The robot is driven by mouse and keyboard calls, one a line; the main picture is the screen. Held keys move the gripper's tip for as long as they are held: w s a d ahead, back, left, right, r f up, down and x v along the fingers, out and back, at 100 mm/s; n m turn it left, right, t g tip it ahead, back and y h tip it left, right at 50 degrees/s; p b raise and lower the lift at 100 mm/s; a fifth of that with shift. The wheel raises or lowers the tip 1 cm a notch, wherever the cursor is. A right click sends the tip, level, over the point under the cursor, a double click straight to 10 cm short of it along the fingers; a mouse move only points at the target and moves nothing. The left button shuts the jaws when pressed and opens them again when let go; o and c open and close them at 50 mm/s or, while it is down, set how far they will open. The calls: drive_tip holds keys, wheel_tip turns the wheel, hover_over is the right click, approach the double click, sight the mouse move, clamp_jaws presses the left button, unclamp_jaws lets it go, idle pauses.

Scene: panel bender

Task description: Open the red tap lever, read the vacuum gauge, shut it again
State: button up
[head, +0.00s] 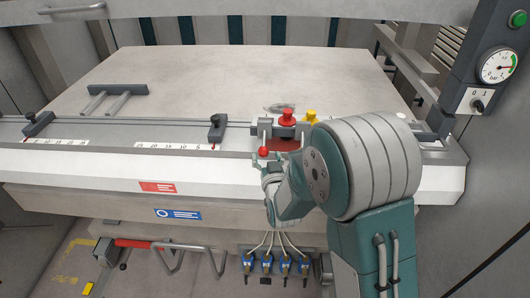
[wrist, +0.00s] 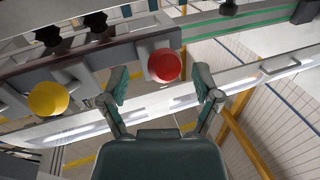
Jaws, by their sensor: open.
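The red ball knob (head: 263,152) of a lever hangs at the front of a small grey block on the machine bed. In the wrist view the red knob (wrist: 165,65) shows large, ahead of and between the fingertips. My gripper (wrist: 162,82) is open, and I see no clear contact with the knob. In the head view my gripper (head: 268,180) is just below the red knob, partly hidden by my arm. A yellow ball knob (wrist: 48,98) is left of the red one in the wrist view. The round gauge (head: 498,66) is on the right post; its reading is too small to tell.
A green button (head: 518,19) is above the gauge. Blue valves (head: 285,264) with hoses and a red bar (head: 135,243) are below the bed. The bed's left part is largely clear.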

drive_tip(key=shift+w+a, duration=0.2)
drive_tip(key=shift+w, duration=0.45)
drive_tip(key=shift+w+a, duration=0.45)
drive_tip(key=shift+d, duration=0.1)
drive_tip(key=shift+c, duration=0.7)
drive_tip(key=shift+d, duration=0.1)
clamp_jaws()
